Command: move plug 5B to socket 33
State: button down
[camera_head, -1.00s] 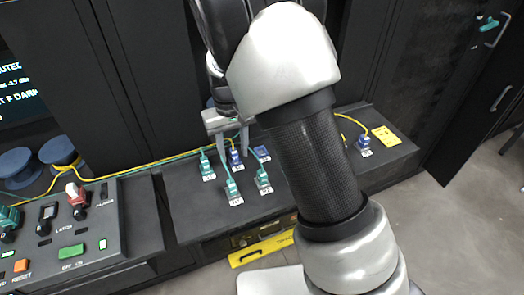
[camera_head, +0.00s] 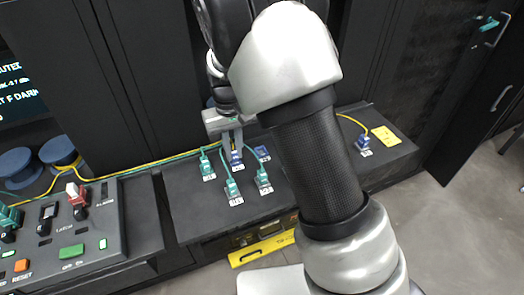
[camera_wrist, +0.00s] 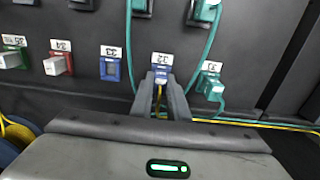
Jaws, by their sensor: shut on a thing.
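A blue plug with a yellow cable (camera_wrist: 160,88) sits at socket 32 (camera_wrist: 161,58) in the wrist view. Its 5B marking is not legible. My gripper (camera_wrist: 161,84) is shut on this plug, one finger on each side. In the head view my gripper (camera_head: 232,146) reaches down over the blue plug (camera_head: 237,159), largely covering it. Socket 33 (camera_wrist: 110,69), a blue empty-looking socket, is just left of socket 32 in the wrist view. In the head view socket 33 (camera_head: 262,153) lies just right of the held plug.
A teal plug (camera_wrist: 211,87) sits at socket 31, beside my gripper. More teal plugs (camera_head: 232,189) with loose cables stand in the front row. Red socket 34 (camera_wrist: 58,65) and green socket 35 (camera_wrist: 12,59) lie beyond 33. A control box (camera_head: 70,220) stands at left.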

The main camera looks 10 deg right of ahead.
aim_at(233, 150)
jog(key=shift+r, duration=0.1)
jog(key=shift+r+p, duration=2.15)
jog(key=shift+r, duration=0.8)
jog(key=shift+a, duration=0.2)
